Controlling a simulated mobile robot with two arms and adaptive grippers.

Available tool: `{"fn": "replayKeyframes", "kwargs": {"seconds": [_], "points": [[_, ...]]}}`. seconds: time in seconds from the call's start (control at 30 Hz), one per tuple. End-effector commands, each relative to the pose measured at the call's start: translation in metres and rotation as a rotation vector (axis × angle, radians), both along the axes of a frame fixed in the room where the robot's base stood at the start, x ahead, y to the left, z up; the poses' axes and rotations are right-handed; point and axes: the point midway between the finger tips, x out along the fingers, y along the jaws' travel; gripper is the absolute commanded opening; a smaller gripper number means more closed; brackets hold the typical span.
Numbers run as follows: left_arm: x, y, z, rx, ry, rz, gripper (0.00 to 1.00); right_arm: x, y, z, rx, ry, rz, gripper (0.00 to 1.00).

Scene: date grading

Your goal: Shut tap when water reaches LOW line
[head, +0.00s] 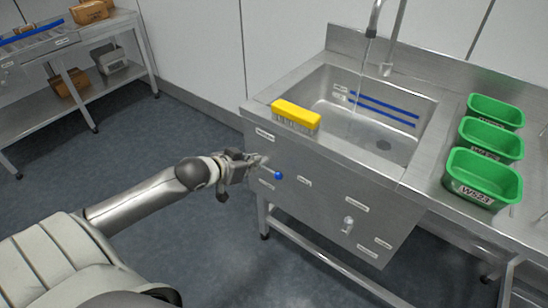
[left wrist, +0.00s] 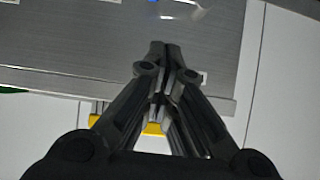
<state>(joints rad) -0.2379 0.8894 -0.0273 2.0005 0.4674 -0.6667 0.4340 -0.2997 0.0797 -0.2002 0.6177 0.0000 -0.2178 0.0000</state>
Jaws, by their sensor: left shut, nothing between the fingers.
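The steel sink basin (head: 335,88) has two blue lines (head: 383,104) on its inner back wall, both visible. A thin pale stream seems to fall from the spout (head: 372,30); the water level is hard to tell. On the front panel (head: 310,200) are a blue knob (head: 278,175) at left and a metal handle (head: 348,225) further right. I cannot tell which works the tap. My left gripper (head: 264,162) is shut and empty, just left of the blue knob. The left wrist view shows its closed fingers (left wrist: 163,48) before the grey panel. My right gripper is not in view.
A yellow brush (head: 297,113) lies on the sink's left front rim; its yellow also shows in the left wrist view (left wrist: 154,128). Three green tubs (head: 484,178) stand on the right counter. A shelf table (head: 70,45) with boxes stands back left. Floor between is clear.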

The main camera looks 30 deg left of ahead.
Motion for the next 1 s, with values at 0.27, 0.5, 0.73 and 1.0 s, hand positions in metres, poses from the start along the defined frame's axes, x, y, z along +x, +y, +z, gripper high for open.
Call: {"fn": "replayKeyframes", "kwargs": {"seconds": [0.27,0.5,0.73,1.0], "points": [[0.026,-0.001,-0.017,-0.006,-0.004,0.005,0.0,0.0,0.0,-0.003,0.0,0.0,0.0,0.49],[0.058,-0.003,-0.038,-0.007,-0.004,0.006,0.0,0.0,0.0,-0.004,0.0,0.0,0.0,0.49],[0.084,-0.005,-0.062,-0.007,0.0,0.004,0.0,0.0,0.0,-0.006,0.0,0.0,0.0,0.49],[0.089,-0.005,-0.09,-0.005,-0.002,0.003,0.0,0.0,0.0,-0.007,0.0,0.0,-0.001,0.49]]}}
